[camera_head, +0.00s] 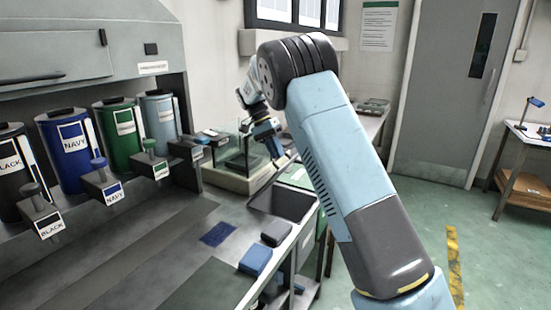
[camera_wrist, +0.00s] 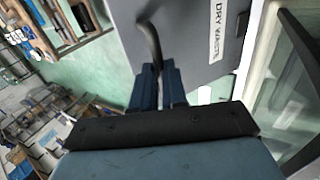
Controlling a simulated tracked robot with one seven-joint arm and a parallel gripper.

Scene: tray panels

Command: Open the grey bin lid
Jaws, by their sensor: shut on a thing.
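A grey panel labelled DRY WASTE (camera_wrist: 185,35) fills the upper middle of the wrist view. A black curved handle (camera_wrist: 152,42) on it runs down between my blue fingers. My gripper (camera_wrist: 158,70) is shut on this handle; the contact itself is partly hidden by the fingers. In the head view my gripper (camera_head: 283,158) is beyond my arm, over the far right end of the counter. A dark grey rectangular area (camera_head: 284,203) lies just in front of it; I cannot tell whether it is the lid or an opening.
A glass-sided box (camera_head: 240,165) stands close left of my gripper; clear panes (camera_wrist: 295,90) show at right in the wrist view. Several coloured canisters (camera_head: 62,155) line the left. A blue block (camera_head: 255,261) and grey block (camera_head: 276,233) lie on the counter (camera_head: 165,250).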

